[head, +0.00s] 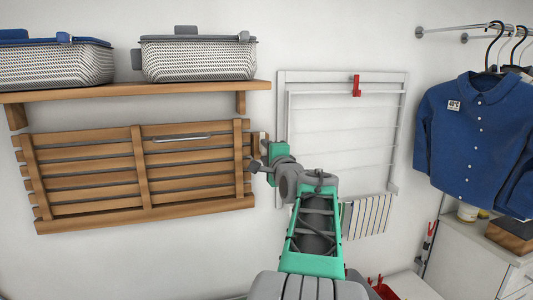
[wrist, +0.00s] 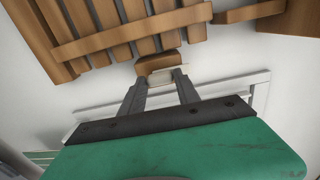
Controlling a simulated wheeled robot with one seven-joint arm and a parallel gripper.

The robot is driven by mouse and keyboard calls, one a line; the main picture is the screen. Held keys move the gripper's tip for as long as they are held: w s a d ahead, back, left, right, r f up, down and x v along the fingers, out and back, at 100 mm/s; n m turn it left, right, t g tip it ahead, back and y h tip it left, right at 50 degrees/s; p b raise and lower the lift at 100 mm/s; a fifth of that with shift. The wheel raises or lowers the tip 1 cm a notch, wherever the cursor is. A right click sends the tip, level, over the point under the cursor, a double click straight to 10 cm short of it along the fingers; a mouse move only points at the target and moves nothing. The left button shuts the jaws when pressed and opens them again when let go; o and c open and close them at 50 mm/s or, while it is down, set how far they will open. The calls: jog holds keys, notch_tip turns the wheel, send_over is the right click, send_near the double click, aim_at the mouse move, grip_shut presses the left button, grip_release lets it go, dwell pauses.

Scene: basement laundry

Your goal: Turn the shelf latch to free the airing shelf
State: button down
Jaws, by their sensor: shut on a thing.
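The airing shelf (head: 90,172) is a wooden slatted panel folded up flat against the wall in the head view. Its slats also show at the top of the wrist view (wrist: 100,42). The shelf latch (wrist: 158,63) is a small brown wooden piece with a paler part, beside the shelf's edge. In the head view the latch (head: 262,138) is at the shelf's right end, partly hidden by my gripper. My gripper (head: 255,166) is at the latch, its two fingers closed on the pale part in the wrist view. The exact contact is partly hidden.
A wooden wall shelf (head: 140,90) with two woven baskets (head: 198,60) runs above the airing shelf. A white wall-mounted rack (head: 398,140) with a red clip is close behind my arm. A blue shirt (head: 475,135) hangs at the right above a white cabinet (head: 465,255).

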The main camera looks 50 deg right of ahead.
jog(key=c, duration=0.9)
grip_release()
jog(key=b+v, duration=0.2)
jog(key=v, duration=0.5)
jog(key=shift+s+a, duration=0.2)
jog(key=shift+s, duration=0.15)
